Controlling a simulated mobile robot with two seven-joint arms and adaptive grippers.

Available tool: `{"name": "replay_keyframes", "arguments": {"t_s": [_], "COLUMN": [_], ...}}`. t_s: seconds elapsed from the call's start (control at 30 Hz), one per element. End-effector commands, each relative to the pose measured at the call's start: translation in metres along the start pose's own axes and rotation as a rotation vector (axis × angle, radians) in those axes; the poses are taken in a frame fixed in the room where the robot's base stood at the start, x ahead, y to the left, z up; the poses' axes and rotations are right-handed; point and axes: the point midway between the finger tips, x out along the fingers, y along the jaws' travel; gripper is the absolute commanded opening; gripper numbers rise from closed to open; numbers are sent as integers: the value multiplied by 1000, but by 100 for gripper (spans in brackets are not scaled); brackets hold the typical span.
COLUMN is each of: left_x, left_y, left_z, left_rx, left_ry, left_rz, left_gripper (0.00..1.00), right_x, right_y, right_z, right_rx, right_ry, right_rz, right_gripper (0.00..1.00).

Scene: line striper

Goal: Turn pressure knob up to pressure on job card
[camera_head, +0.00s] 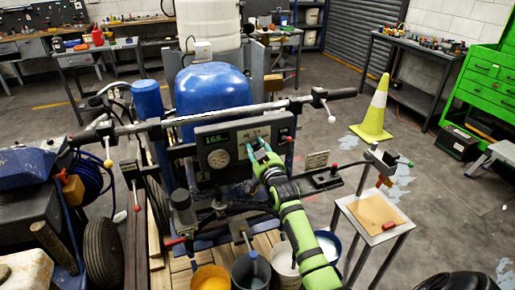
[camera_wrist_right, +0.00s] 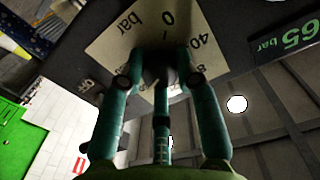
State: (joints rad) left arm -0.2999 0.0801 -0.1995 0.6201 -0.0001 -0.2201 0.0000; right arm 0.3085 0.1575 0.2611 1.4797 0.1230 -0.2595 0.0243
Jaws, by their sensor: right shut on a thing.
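The control panel (camera_head: 240,148) of the striper has a lit green display (camera_head: 218,138) that seems to read 165; the wrist view shows the end of it (camera_wrist_right: 282,44) as "65 bar". A round gauge (camera_head: 219,158) sits below it. My right gripper (camera_head: 262,150) reaches the panel, its fingers shut on the dark pressure knob (camera_wrist_right: 158,72). A pale scale plate (camera_wrist_right: 125,42) with "0", "40" and "bar" surrounds the knob; the fingers hide part of both. My left gripper is out of view.
A handlebar (camera_head: 230,114) crosses above the panel, with a blue tank (camera_head: 212,88) behind. Several buckets (camera_head: 250,270) stand below my right arm. A small stand with a tan board (camera_head: 376,212) is at right. A yellow cone (camera_head: 376,108) stands on open floor.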

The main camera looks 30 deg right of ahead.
Motion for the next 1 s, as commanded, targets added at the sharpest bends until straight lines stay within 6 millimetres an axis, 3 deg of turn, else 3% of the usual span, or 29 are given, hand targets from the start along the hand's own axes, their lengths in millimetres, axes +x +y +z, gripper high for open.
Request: {"name": "replay_keyframes", "arguments": {"t_s": [0.33,0.37,0.4,0.43,0.77,1.0], "left_x": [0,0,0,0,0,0], "left_y": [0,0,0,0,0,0], "left_z": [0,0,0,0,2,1], "left_rx": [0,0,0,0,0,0], "left_ry": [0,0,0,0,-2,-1], "left_rz": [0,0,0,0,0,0], "left_gripper": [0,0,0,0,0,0], "right_x": [0,0,0,0,-1,-25], "right_y": [0,0,0,0,0,0], "right_z": [0,0,0,0,1,2], "right_rx": [3,3,3,3,2,3], "right_ry": [-1,-1,-1,-1,-1,-2], "right_rz": [0,0,0,0,0,0], "right_gripper": [0,37,53,56,56,56]}}
